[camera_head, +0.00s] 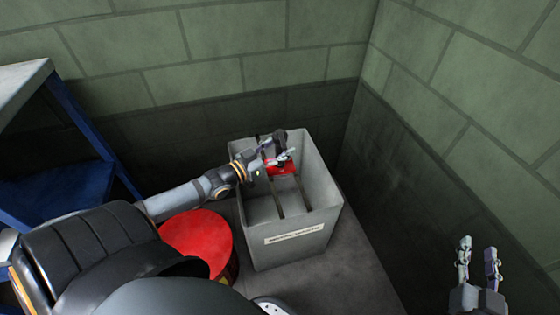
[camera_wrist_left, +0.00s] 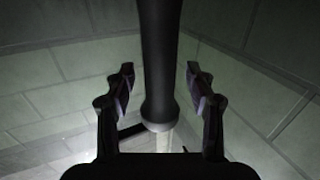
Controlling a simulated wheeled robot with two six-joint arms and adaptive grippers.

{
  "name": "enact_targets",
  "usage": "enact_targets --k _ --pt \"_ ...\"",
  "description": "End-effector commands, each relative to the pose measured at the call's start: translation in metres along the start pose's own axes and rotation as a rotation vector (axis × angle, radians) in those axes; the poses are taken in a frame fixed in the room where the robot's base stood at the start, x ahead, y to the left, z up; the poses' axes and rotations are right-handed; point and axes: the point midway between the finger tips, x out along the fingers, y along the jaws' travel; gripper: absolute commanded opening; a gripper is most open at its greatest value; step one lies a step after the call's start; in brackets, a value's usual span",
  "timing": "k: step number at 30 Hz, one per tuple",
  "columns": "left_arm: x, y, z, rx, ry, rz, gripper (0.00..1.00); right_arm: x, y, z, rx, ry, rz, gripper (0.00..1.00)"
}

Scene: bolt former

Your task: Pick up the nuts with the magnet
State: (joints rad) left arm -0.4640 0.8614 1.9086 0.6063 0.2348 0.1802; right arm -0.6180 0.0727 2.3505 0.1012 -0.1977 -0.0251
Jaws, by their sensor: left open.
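My left gripper (camera_head: 283,156) is over the grey bin (camera_head: 292,255), near a small red object (camera_head: 283,168). I cannot tell whether they touch. In the left wrist view the left gripper (camera_wrist_left: 160,80) has its fingers spread apart. A dark rod (camera_wrist_left: 160,60) with a paler end comes down between them in the picture; neither finger visibly closes on it. I cannot tell whether the rod or the red object is the magnet. No nuts can be made out. My right gripper (camera_head: 478,250) is open and empty at the lower right, apart from the bin.
The bin has dark bars across its inside and a white label on its front. A red-topped drum (camera_head: 198,240) stands left of it. A blue shelf (camera_head: 70,185) is at the far left. Green block walls (camera_head: 250,70) close in behind and right.

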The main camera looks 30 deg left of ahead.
Motion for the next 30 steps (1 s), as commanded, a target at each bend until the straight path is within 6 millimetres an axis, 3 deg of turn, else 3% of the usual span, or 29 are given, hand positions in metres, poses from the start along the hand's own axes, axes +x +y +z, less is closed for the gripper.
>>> enact_targets --k 3,15,30 --pt "-0.0001 0.0000 0.0000 0.000 0.000 0.000 0.54 0.0000 0.0000 0.0001 0.000 -0.001 0.000 0.36" --pt "-0.0002 -0.0001 0.0003 -0.001 -0.001 0.000 0.00 0.0000 0.0000 0.0003 0.000 -0.002 0.000 0.36" --pt "0.0002 0.0003 -0.0012 -0.001 0.003 0.001 0.00 0.0000 0.0000 0.0002 0.000 -0.003 0.000 0.36"
